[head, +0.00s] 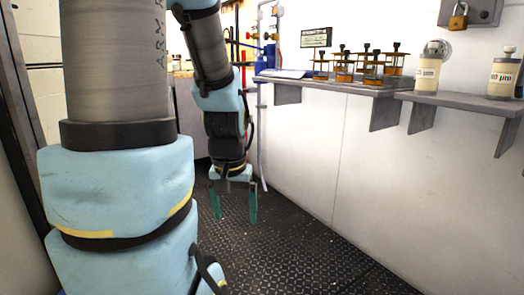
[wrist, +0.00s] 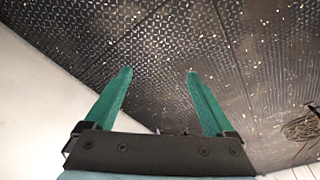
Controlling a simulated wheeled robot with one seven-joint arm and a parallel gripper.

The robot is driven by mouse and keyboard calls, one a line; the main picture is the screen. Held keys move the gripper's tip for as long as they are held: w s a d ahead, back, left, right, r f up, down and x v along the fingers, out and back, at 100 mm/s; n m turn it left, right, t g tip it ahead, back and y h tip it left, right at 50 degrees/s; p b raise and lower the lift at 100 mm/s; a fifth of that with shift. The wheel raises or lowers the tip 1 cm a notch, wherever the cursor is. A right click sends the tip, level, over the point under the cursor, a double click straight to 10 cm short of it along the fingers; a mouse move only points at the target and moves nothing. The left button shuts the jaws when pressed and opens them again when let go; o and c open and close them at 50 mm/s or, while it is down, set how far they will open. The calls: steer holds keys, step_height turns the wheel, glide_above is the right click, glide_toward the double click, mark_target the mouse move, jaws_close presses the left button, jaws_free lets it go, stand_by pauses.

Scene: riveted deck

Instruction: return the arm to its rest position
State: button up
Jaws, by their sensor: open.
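My gripper (head: 233,204) hangs from my arm and points down above the dark deck floor in the head view. Its two green fingers are spread apart with nothing between them. It also shows in the wrist view (wrist: 158,75), where both fingers stand apart over bare patterned floor (wrist: 155,40). My arm comes down from the top of the head view, and its large near links fill the left side.
A grey wall shelf (head: 300,82) on the right bears several brass-coloured devices (head: 343,66). A second shelf (head: 455,103) holds two white labelled containers (head: 428,72). A padlock (head: 458,17) hangs above. The riveted floor (head: 300,255) below is clear.

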step_height(320, 180, up, 32)
steer(key=s+p, duration=0.1)
steer(key=p, duration=3.1)
steer(key=shift+a, duration=0.3)
steer(key=shift+f, duration=0.1)
